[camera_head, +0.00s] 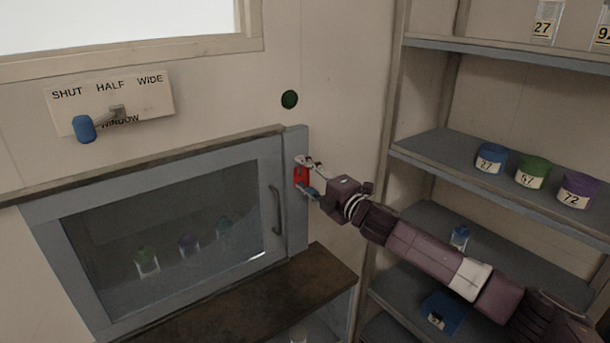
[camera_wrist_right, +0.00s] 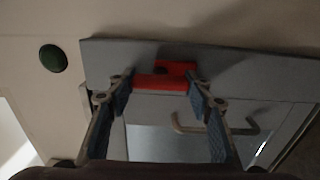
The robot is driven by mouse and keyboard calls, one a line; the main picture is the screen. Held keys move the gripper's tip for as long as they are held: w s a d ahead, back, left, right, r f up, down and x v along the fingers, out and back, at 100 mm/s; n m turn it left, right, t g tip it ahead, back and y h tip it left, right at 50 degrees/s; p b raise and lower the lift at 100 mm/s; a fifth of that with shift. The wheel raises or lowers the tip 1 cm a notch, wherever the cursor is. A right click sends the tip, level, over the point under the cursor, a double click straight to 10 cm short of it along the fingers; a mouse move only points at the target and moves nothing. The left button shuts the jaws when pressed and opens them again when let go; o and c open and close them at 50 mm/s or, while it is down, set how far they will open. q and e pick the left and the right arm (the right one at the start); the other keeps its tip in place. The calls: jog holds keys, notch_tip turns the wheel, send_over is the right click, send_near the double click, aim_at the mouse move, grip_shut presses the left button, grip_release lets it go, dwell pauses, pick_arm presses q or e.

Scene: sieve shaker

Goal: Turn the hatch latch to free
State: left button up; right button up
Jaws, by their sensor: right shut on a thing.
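The red hatch latch (camera_head: 301,174) sits on the grey frame strip at the right edge of the hatch (camera_head: 165,215). My right gripper (camera_head: 305,175) is at the latch, with its fingers on either side of it. In the right wrist view the red latch (camera_wrist_right: 165,76) lies between the fingertips of my right gripper (camera_wrist_right: 164,82), which touch its ends. The gripper hides part of the latch in the head view. The hatch door is closed, and its curved handle (camera_head: 276,210) is just left of the latch. My left gripper is not in view.
A brown ledge (camera_head: 280,295) runs below the hatch. Shelves (camera_head: 460,165) with numbered jars stand at the right, close to my right arm. A window lever (camera_head: 86,128) is at upper left, and a green button (camera_head: 289,99) is above the latch.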

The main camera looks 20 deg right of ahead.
jog(key=shift+f, duration=0.1)
jog(key=o, duration=1.2)
jog(key=shift+c, duration=0.2)
jog(key=v, duration=1.2)
